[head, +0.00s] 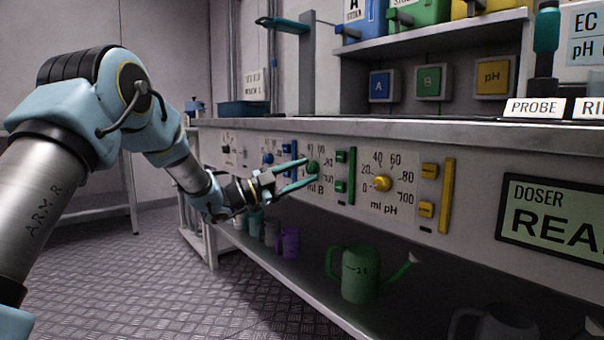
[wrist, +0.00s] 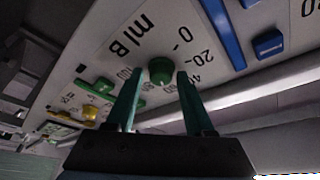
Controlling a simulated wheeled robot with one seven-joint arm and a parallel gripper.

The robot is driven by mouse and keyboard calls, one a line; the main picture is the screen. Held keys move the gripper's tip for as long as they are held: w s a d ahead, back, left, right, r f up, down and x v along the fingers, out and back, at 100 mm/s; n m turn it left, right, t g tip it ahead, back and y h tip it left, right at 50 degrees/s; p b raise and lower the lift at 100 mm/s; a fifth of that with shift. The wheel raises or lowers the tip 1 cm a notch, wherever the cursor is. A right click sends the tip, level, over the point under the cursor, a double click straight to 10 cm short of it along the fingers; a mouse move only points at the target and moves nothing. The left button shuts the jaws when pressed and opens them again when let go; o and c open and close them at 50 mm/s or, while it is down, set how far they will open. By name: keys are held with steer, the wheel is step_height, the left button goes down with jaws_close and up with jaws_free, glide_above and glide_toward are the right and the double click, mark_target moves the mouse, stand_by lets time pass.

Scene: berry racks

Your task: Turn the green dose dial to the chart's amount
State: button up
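The green dose dial (head: 312,167) sits on the "ml B" panel, whose scale is partly covered by my gripper in the head view. In the wrist view the green dial (wrist: 161,69) shows between the tips of my two teal fingers. My gripper (head: 297,172) is open in front of the panel, and in the wrist view (wrist: 159,76) a gap shows on each side of the dial. I cannot tell whether the fingertips reach around it or stop just short. The dial's pointer setting is not legible. No dose chart can be made out clearly.
The yellow "ml pH" dial (head: 382,183) is to the right, with yellow buttons (head: 428,171). Green buttons (head: 341,156) stand beside the green dial; a blue dial (head: 267,159) is to its left. A doser display (head: 555,215) is at right. A green watering can (head: 361,273) stands below.

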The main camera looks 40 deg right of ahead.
steer(key=shift+o, duration=0.9)
steer(key=shift+w+a, duration=0.1)
steer(key=shift+a, duration=0.05)
steer(key=p+v, duration=0.2)
steer(key=v, duration=0.8)
steer(key=shift+a, duration=0.3)
